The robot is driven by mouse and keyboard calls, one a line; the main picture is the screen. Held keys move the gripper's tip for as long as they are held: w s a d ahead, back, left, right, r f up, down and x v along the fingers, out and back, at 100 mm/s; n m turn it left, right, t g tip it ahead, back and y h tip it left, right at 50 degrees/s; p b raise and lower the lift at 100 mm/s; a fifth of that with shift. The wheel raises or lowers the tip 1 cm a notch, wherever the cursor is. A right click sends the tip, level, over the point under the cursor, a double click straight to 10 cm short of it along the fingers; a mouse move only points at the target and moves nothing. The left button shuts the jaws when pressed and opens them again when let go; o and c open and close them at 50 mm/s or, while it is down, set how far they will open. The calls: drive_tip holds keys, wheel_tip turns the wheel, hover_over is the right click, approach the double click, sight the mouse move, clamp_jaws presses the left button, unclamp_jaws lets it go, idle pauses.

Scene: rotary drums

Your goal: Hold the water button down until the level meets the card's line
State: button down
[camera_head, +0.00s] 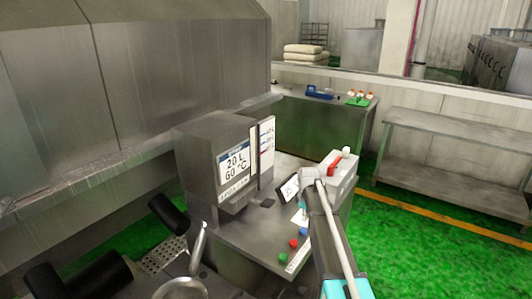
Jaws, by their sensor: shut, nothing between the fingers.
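The card (235,163) on the front of the grey steel housing reads 20 L and 60 °C. Beside it, a tall narrow level gauge (266,150) carries small litre marks and a small red mark; the water level is too small to tell. On the steel bench in front are a blue button (303,231), a red button (293,243) and a green button (282,257), by a pale label strip. My arm reaches up from the bottom, just right of these buttons.
A white box with a red-topped item (345,153) and a small dark-framed panel (289,188) are on the bench near my arm. A steel table (455,131) stands at right on green floor. A back counter (325,115) holds bottles. A large steel machine fills the left.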

wheel_tip(320, 180, up, 7)
drive_tip(key=p, duration=0.6)
drive_tip(key=shift+r, duration=0.1)
idle(0.4)
drive_tip(key=s+f+m+b, duration=0.1)
drive_tip(key=s+m, duration=0.4)
drive_tip(key=s, duration=0.9)
drive_tip(key=s+a+f+m+b, duration=0.1)
drive_tip(key=s+m, duration=0.4)
drive_tip(key=s, duration=1)
drive_tip(key=shift+f+m+b, duration=0.4)
drive_tip(key=shift+f+b, duration=0.15)
drive_tip(key=shift+f, duration=0.25)
drive_tip(key=c, duration=1.3)
unclamp_jaws()
drive_tip(key=shift+a, duration=0.1)
drive_tip(key=shift+c, duration=0.2)
